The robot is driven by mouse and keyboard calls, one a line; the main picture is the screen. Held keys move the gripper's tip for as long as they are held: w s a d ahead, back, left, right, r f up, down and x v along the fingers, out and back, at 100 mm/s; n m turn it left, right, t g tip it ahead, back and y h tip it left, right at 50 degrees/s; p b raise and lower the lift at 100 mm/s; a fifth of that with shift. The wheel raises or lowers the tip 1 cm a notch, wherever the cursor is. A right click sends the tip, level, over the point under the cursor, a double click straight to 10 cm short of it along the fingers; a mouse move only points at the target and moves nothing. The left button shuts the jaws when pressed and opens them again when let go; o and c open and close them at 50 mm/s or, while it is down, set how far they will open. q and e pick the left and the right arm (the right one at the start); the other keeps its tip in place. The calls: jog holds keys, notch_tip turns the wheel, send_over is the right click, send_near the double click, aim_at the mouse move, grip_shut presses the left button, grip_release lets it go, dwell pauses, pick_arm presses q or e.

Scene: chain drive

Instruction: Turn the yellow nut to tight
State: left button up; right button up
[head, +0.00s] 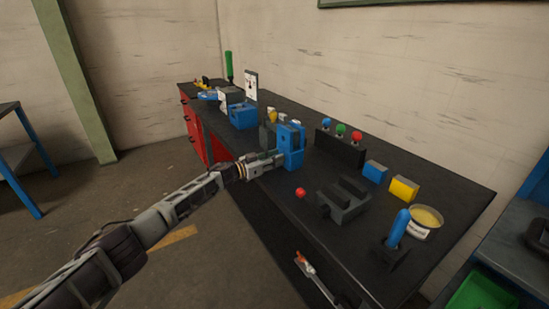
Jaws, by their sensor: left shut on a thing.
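My left arm comes in from the left, and my left gripper (272,161) is at the near left face of an upright blue block (291,146) on the black-topped bench (440,180). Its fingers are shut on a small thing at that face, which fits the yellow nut. The fingers hide the nut, so its colour and how far it is turned do not show. My right gripper is not in view.
A dark grey slotted block (345,200) and a red ball (300,192) lie right of the gripper. Behind stand a black rack with coloured knobs (340,148), a blue block (374,170) and a yellow block (403,188). A blue-handled tool (398,228) stands near the right end.

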pick_arm(q)
jog(key=m, duration=0.5)
jog(key=shift+s+d+f, duration=0.1)
jog(key=shift+s+f, duration=0.05)
jog(key=shift+m, duration=0.4)
jog(key=o, duration=1)
jog(key=v, duration=1.2)
dwell(0.4)
dwell(0.5)
